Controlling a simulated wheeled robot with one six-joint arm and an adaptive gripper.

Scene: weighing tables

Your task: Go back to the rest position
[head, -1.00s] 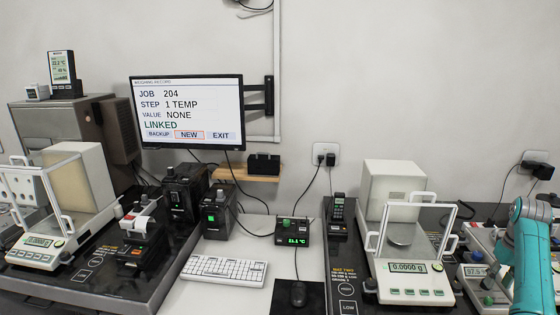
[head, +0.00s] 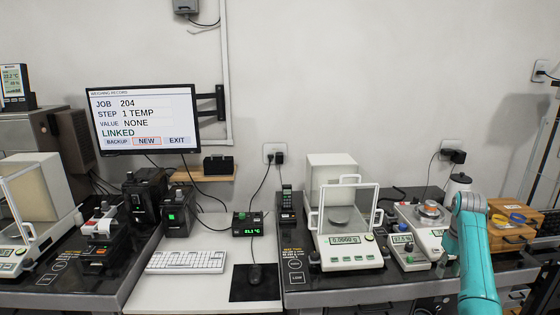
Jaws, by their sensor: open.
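My teal arm rises at the lower right of the head view, in front of the right table. My gripper is not clearly seen; only arm links show. The wall monitor (head: 145,119) reads JOB 204, STEP 1 TEMP, VALUE NONE and LINKED, with NEW outlined. The right balance (head: 347,254) shows 0.0000 g, and its glass front stands before an empty round pan. A small green-lit display box (head: 247,225) stands behind the mouse.
Another balance (head: 30,215) stands at left. A smaller scale (head: 408,254) and a wooden box (head: 510,232) stand near my arm at right.

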